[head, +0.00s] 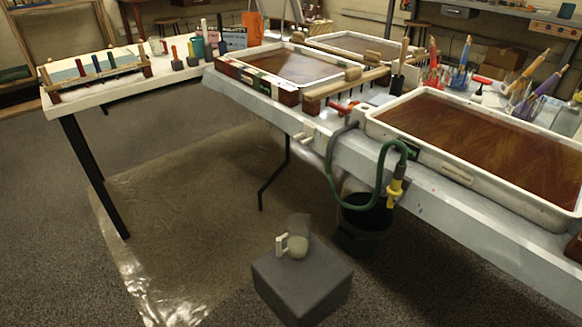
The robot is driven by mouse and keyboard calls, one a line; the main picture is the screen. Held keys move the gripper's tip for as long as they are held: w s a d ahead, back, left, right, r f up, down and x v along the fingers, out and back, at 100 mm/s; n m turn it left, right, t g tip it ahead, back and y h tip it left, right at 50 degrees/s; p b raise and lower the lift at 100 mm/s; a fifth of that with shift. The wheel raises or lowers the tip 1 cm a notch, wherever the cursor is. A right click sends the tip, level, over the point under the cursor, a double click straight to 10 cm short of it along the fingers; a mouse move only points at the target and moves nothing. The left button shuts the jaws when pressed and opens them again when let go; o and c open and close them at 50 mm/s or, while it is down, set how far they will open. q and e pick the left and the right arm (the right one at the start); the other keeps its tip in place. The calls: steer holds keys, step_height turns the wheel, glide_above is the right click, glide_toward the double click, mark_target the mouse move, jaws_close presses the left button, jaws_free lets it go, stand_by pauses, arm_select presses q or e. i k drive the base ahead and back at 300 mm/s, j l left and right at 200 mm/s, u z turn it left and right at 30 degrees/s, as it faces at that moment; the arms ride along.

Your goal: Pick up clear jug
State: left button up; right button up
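A small pale, rounded vessel with a white handle on its left (297,246) sits on a dark grey block (302,285) on the floor, at the bottom middle of the head view. It looks like a jug, but I cannot tell for sure that it is the clear jug. Neither of my grippers shows in this view.
A long table holds a brown-filled tray (400,97) and more trays behind. A green hose (380,185) with a yellow nozzle hangs over its edge above a black bucket (365,222). Clear plastic sheeting (190,215) covers floor to the left. A white table (125,90) stands far left.

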mark_target(297, 227)
steer(key=i+j+z, duration=0.1)
steer(key=z, duration=0.65)
steer(key=j+z, duration=0.35)
steer(key=j, duration=0.2)
steer(key=j+z, duration=0.35)
steer(key=j, duration=0.25)
steer(key=k+j+z, duration=0.1)
steer(key=j, duration=0.45)
steer(key=k+j+z, duration=0.1)
steer(key=j, duration=0.45)
